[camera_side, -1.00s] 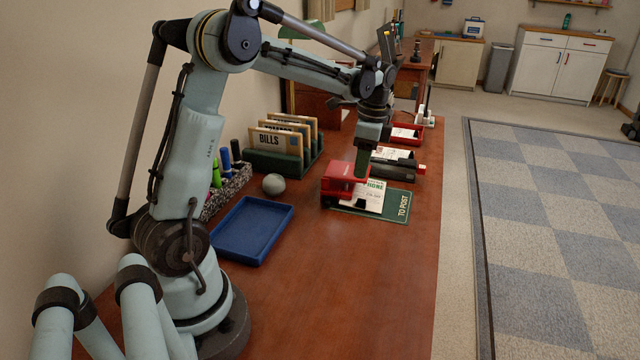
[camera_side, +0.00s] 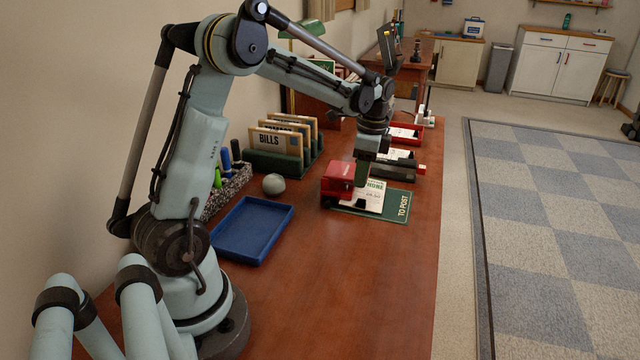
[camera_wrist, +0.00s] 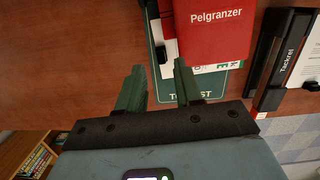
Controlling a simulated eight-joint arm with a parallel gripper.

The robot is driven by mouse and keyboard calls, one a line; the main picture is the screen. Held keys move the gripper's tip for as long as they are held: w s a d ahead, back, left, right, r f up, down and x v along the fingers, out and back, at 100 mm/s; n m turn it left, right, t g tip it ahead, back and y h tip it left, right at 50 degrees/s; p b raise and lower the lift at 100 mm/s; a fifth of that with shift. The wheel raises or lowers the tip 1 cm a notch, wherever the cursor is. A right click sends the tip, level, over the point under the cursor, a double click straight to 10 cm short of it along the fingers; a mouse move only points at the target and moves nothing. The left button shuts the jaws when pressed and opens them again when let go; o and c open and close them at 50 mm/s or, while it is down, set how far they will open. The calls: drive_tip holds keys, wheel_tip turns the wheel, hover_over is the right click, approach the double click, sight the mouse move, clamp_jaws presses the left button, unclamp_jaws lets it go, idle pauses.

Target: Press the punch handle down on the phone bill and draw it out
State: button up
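The red punch (camera_side: 336,180), marked "Pelgranzer" in the wrist view (camera_wrist: 214,32), sits over one end of the phone bill (camera_side: 374,197). The white bill lies on the green TO POST mat (camera_side: 399,206). In the wrist view, the bill's edge (camera_wrist: 210,68) shows beyond the punch. My gripper (camera_side: 361,175) points down close beside the punch in the side view. In the wrist view, my gripper (camera_wrist: 157,68) has its two green fingers apart, with wood and mat showing between them. Whether it touches the punch is unclear. The handle's exact height is hard to tell.
A black "Tackrel" device (camera_wrist: 283,60) lies beyond the mat. A blue tray (camera_side: 252,229), a grey ball (camera_side: 274,184), a pen holder (camera_side: 229,190) and a letter rack (camera_side: 276,160) stand to the left. The front desktop is clear.

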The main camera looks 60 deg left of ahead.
sight(361, 199)
drive_tip(key=shift+f, duration=3.3)
clamp_jaws()
drive_tip(key=shift+r, duration=0.25)
drive_tip(key=shift+w+d, duration=0.1)
drive_tip(key=shift+w, duration=0.05)
drive_tip(key=shift+w+d, duration=1.1)
drive_tip(key=shift+w, duration=0.15)
drive_tip(key=shift+w+d, duration=1.05)
drive_tip(key=shift+w, duration=0.2)
